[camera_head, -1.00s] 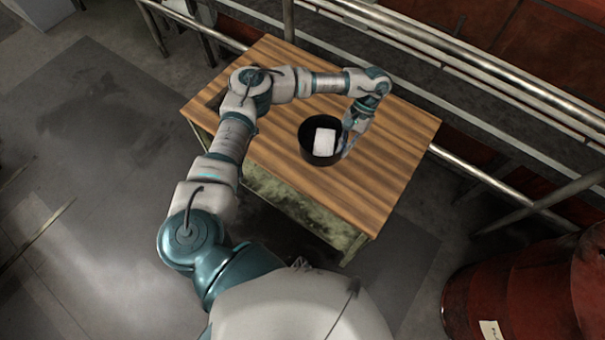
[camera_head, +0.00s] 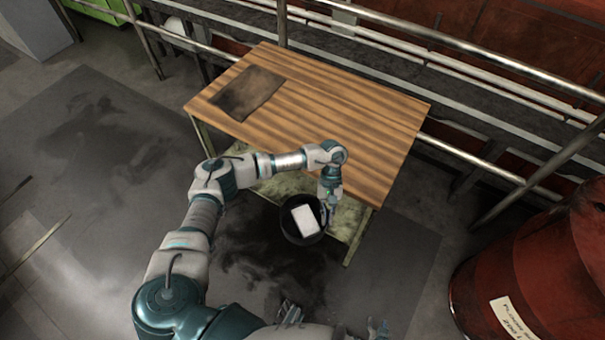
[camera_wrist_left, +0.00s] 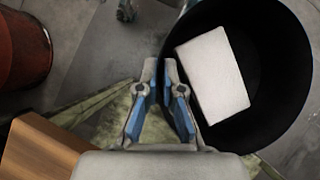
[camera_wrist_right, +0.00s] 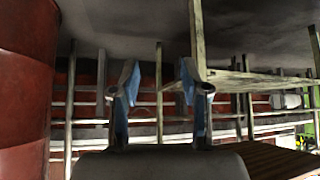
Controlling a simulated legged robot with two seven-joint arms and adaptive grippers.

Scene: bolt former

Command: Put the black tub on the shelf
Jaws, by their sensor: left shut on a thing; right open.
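The black tub (camera_head: 288,228), with a white block (camera_head: 306,220) inside, hangs off the near side of the wooden table. My left gripper (camera_head: 328,204) is shut on the tub's rim; the left wrist view shows its blue-padded fingers (camera_wrist_left: 163,75) at the wall of the tub (camera_wrist_left: 275,25). A worn greenish shelf (camera_head: 347,214) shows below the tabletop, close behind the tub. The tub hides part of it. My right gripper (camera_wrist_right: 157,78) is open and empty, away from the tub; part of it shows at the bottom of the head view (camera_head: 378,330).
The wooden tabletop (camera_head: 330,100) is clear except for a dark flat patch (camera_head: 248,92) at its left. Metal railings (camera_head: 470,145) run behind the table. A red barrel (camera_head: 535,270) stands at the right. Open floor (camera_head: 90,180) lies to the left.

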